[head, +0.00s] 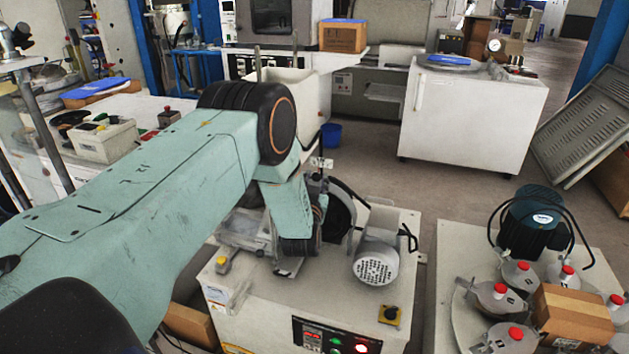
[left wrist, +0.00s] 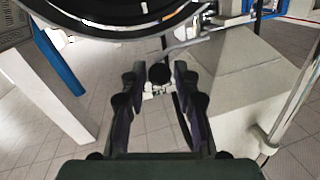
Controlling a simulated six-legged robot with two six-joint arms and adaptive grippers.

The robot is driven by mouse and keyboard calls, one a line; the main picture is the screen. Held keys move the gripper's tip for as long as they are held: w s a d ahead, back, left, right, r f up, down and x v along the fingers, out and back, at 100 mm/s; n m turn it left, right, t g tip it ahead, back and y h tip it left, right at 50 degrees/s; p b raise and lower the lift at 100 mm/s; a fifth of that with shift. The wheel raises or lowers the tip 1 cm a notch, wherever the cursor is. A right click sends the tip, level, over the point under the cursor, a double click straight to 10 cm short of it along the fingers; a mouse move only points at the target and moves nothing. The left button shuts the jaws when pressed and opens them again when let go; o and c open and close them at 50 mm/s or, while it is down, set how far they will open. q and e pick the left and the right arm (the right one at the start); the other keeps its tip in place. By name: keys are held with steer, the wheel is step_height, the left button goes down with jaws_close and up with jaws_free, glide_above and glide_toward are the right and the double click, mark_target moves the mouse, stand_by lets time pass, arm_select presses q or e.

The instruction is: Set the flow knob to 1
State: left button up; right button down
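In the left wrist view a small round black knob (left wrist: 160,75) sits on a pale fitting just beyond my left fingertips, in line with the gap between them. I cannot read any marking or setting on it. My left gripper (left wrist: 159,86) is open, with one finger on each side of the gap and nothing held. I cannot tell whether a fingertip touches the knob. In the head view my left arm reaches over the white machine (head: 265,310), and the gripper is mostly hidden by its wrist and the machine's parts. My right gripper is in neither view.
Red-topped jars (head: 500,298) stand at the right.

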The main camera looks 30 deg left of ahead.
arm_select(q)
steer(key=shift+o, duration=1.2)
steer(key=v, duration=1.2)
steer(key=shift+r, duration=0.1)
